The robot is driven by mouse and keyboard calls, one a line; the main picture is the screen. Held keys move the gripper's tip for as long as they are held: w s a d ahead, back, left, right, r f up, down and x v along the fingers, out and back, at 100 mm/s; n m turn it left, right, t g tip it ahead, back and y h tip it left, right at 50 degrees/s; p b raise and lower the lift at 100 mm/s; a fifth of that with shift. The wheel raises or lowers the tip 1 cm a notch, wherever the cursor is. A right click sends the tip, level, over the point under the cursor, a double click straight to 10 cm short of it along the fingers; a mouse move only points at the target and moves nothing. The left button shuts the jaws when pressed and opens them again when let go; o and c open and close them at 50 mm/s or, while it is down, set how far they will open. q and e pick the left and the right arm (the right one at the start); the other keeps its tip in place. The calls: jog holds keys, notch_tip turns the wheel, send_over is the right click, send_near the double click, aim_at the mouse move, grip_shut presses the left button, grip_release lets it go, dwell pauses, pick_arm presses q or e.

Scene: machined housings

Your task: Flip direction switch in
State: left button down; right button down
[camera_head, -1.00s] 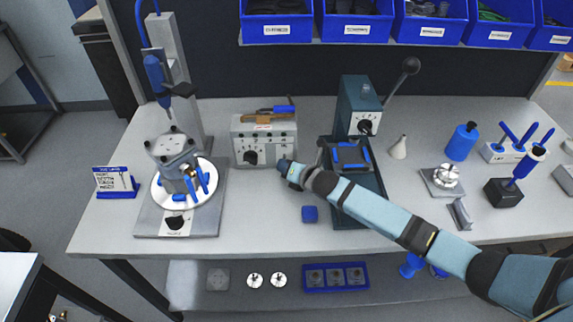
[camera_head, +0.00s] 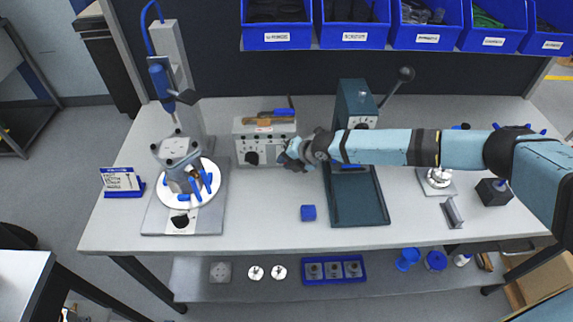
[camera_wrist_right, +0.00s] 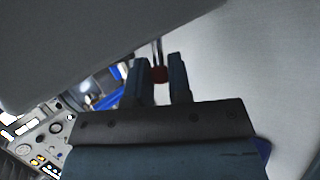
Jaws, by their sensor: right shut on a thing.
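A grey control box (camera_head: 238,142) with a black dial (camera_head: 252,158) on its front stands at the back of the bench. My right gripper (camera_head: 288,158) is at the right end of this box's front, partly hidden by its own wrist. My left gripper is not in view.
A fixture with a white round plate (camera_head: 168,197) stands left of the box. A dark green machine base (camera_head: 358,212) is at right, partly under my right arm. A blue block (camera_head: 308,212) lies in front. Orange-brown and blue items lie on the box.

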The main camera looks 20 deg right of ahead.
jog(key=shift+b, duration=0.3)
jog(key=shift+r+g, duration=0.1)
jog(key=shift+g, duration=0.2)
jog(key=c, duration=1.1)
grip_release()
jog(key=shift+o, duration=0.2)
jog(key=shift+r, duration=0.1)
jog(key=shift+r, duration=0.2)
notch_tip(320, 180, up, 20)
jog(key=b, duration=0.2)
jog(key=shift+f, duration=0.25)
